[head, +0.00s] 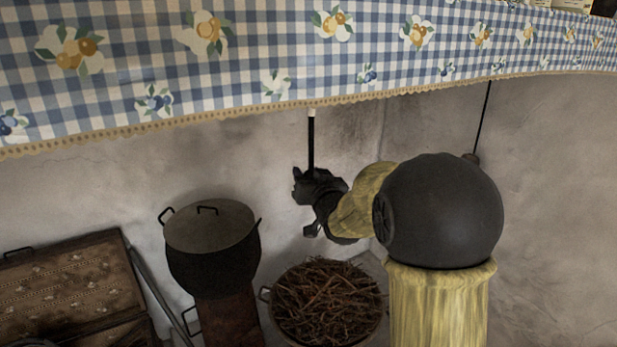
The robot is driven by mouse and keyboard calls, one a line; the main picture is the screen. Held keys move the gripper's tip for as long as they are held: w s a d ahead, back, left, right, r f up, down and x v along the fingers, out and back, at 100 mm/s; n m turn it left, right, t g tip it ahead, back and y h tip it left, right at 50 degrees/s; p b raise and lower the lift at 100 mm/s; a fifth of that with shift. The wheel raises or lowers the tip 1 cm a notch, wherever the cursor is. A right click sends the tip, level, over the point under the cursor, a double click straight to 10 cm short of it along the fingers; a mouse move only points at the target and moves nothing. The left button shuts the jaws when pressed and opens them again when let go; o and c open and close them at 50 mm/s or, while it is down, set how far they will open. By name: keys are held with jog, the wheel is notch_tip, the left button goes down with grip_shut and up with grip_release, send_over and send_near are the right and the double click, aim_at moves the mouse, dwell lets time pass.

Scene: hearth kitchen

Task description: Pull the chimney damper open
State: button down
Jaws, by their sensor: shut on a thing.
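The chimney damper's pull appears to be a thin, straight black rod (311,142) hanging upright below the lace edge of the checked hood cloth, with a pale bit at its top. My gripper (306,185) is at the rod's lower end and is shut on it. The dark jaws hide the rod's bottom end. The damper plate itself is not visible; the cloth covers what is above. My arm reaches in from the right, in front of the wall corner.
A lidded black pot (212,250) stands left of my gripper. A basket of twigs (328,305) is below it. A patterned brown chest (75,285) is at the lower left. A second thin dark line (484,120) hangs at the right. The checked cloth (250,60) spans the top.

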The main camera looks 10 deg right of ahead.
jog(key=shift+f, duration=0.6)
jog(key=c, duration=0.9)
grip_release()
jog(key=shift+s+r, duration=0.1)
jog(key=shift+s+d+b, duration=0.2)
jog(key=shift+s+b, duration=0.3)
jog(key=s+d+b, duration=0.1)
jog(key=s+b, duration=0.3)
jog(key=s, duration=1.2)
jog(key=shift+d, duration=0.35)
jog(key=shift+s, duration=0.1)
